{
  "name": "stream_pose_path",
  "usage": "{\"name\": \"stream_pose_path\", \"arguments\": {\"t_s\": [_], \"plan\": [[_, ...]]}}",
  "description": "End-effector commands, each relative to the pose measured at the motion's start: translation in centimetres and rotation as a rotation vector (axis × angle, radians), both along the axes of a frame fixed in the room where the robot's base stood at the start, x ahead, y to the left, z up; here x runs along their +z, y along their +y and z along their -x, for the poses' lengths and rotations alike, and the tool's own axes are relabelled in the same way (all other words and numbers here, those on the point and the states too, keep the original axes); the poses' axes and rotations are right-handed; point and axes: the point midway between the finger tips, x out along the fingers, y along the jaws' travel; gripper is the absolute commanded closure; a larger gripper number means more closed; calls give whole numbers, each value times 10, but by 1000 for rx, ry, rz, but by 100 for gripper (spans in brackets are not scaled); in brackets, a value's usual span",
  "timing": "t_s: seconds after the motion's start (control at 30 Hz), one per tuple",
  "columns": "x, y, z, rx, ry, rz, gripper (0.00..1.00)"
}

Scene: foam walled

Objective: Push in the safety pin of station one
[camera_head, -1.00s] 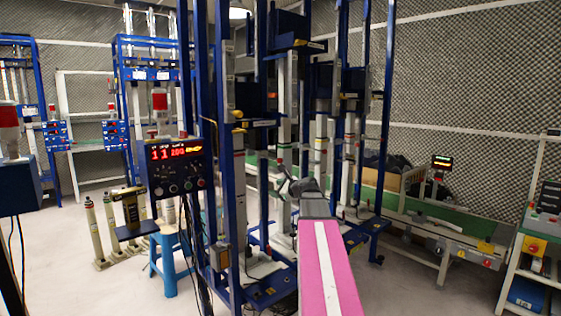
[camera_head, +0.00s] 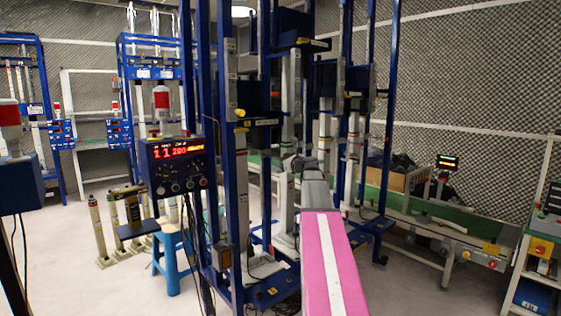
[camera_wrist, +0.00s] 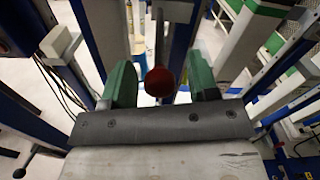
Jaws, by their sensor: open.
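My gripper (camera_wrist: 161,88) is open in the wrist view, with two green fingers spread apart. A round dark red knob (camera_wrist: 160,82) shows between the fingers, with space on both sides. The frames do not show whether it is the safety pin. In the head view my gripper is at the end of my pink arm, in front of the blue test frame (camera_head: 237,200), and its fingertips are hard to make out. A small yellow knob (camera_head: 240,113) sticks out on the frame's left upright, above and left of my gripper. No pin is clearly labelled.
A control box (camera_head: 178,165) with a red display hangs at the left of the frame. A blue stool (camera_head: 172,255) stands below it. A conveyor (camera_head: 440,228) runs along the right. Blue uprights stand close around my arm. Pale floor is open at front left.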

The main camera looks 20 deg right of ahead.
Motion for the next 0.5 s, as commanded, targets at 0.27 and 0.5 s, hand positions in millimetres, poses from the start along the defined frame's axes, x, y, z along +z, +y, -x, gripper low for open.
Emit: {"name": "stream_pose_path", "arguments": {"t_s": [0.27,0.5], "plan": [[0,4,-13,-1,-1,1,46],[0,5,-13,-1,-1,1,55]]}}
